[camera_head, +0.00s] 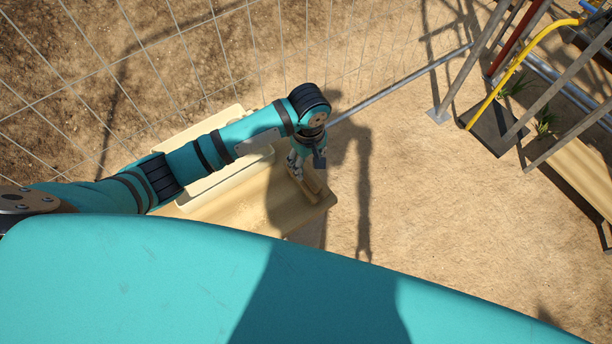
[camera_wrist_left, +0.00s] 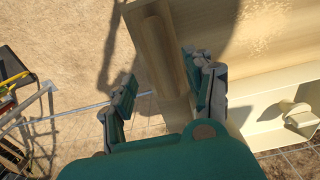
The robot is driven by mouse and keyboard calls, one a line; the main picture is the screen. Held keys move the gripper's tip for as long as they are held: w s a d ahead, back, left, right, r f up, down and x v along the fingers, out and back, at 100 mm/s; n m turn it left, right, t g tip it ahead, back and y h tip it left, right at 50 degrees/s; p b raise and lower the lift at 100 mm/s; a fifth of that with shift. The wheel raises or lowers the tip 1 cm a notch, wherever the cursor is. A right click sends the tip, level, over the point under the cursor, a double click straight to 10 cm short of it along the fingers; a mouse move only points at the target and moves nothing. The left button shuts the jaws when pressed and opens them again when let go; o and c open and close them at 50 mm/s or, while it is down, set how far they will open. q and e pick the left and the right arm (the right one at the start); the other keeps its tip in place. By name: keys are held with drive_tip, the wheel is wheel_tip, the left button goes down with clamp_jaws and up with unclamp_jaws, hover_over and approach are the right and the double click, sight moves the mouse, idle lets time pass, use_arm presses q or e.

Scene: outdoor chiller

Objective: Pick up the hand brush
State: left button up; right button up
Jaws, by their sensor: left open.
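The hand brush shows in the left wrist view as a long wooden block (camera_wrist_left: 158,50) on a pale wooden surface, and in the head view its end (camera_head: 312,182) shows beside my gripper. My left gripper (camera_head: 302,170) points down at the right end of the wooden surface. In the left wrist view the gripper (camera_wrist_left: 162,92) is open, with one finger on each side of the brush and gaps visible on both sides. My right gripper is not in view.
The pale wooden surface (camera_head: 240,208) carries a cream container (camera_head: 222,172) left of the gripper. A wire fence (camera_head: 190,50) runs behind. Metal poles and a yellow rail (camera_head: 510,72) stand at the right. Sandy ground (camera_head: 440,200) right of the surface is clear.

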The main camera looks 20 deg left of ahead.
sight(306, 170)
use_arm(q)
drive_tip(key=shift+s+f, duration=0.1)
drive_tip(key=shift+f, duration=0.35)
drive_tip(key=f, duration=0.3)
drive_tip(key=f+p, duration=0.1)
drive_tip(key=shift+a+f, duration=0.25)
drive_tip(key=shift+a, duration=0.05)
drive_tip(key=shift+f, duration=0.2)
drive_tip(key=shift+d, duration=0.1)
drive_tip(key=shift+c, duration=0.7)
drive_tip(key=c, duration=0.5)
clamp_jaws()
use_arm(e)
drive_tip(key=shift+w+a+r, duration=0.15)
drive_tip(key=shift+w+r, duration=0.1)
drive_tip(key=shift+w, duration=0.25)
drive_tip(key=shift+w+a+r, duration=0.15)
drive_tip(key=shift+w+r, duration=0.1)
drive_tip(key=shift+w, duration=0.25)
